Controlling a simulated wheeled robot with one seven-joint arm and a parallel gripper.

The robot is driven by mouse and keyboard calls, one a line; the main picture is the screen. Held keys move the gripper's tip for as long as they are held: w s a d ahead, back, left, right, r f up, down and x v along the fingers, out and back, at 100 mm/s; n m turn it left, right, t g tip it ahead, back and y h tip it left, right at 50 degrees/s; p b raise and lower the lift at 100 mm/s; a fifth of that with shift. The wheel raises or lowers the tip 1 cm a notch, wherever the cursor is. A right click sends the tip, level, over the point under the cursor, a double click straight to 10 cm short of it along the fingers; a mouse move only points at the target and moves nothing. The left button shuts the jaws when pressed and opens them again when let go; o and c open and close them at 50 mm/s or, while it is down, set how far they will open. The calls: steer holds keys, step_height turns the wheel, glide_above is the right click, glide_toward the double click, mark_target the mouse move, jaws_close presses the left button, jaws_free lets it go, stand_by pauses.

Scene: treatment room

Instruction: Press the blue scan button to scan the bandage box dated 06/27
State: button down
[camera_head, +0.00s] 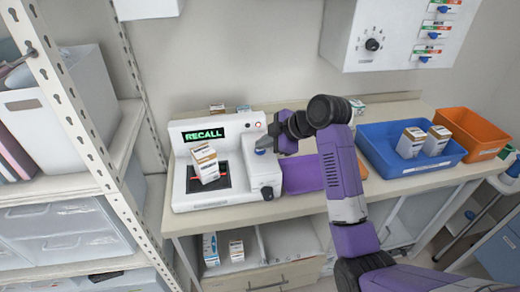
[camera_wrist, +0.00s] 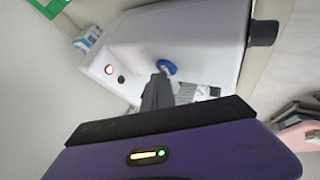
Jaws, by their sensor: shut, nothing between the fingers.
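The white scanner (camera_head: 222,160) stands on the counter, its display (camera_head: 204,134) reading RECALL in green. A white and brown bandage box (camera_head: 205,163) sits tilted on its dark scan bed (camera_head: 225,178); its date is too small to read. The blue scan button (camera_wrist: 166,67) is on the scanner's right-hand housing and shows only partly in the head view (camera_head: 260,151). My gripper (camera_wrist: 160,84) is shut and empty, its fingertips right at the button. I cannot tell whether they touch it.
A blue bin (camera_head: 435,168) with two boxes and an orange bin (camera_head: 480,132) stand at the right. More boxes are behind the scanner and in the open shelf (camera_head: 285,240) below. A metal rack (camera_head: 75,120) is close at left.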

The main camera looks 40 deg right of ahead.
mark_target(263, 152)
steer(key=shift+r, duration=0.1)
steer(key=shift+r+p, duration=0.75)
step_height(263, 152, up, 5)
steer(key=p, duration=0.4)
stand_by(0.8)
